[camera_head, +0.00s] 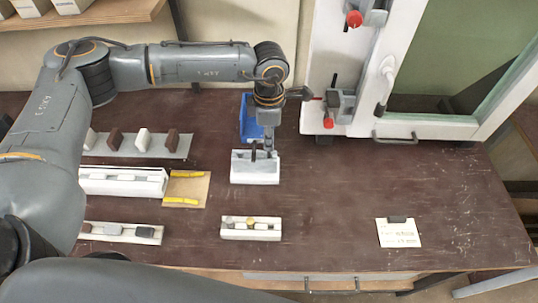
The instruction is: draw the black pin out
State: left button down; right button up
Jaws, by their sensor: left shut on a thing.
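My left gripper (262,147) points down over a white block (256,175) near the middle of the bench. Its jaws are shut on a thin dark piece at the block's top, which looks like the black pin (254,151). The pin stands upright at the block's grey upper part. The fingers partly cover it, and how deep it sits in the block cannot be told. My right gripper is not in view.
A blue bin (250,122) stands just behind the gripper. A white frame with red-knobbed clamps (341,108) rises at the back right. White trays with small parts (251,227) lie in front and at left. The bench (330,210) is clear right of the block, up to a small card (398,234).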

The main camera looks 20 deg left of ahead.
pick_arm(q)
jog(key=shift+r+p, duration=1.1)
jog(key=shift+r, duration=1.75)
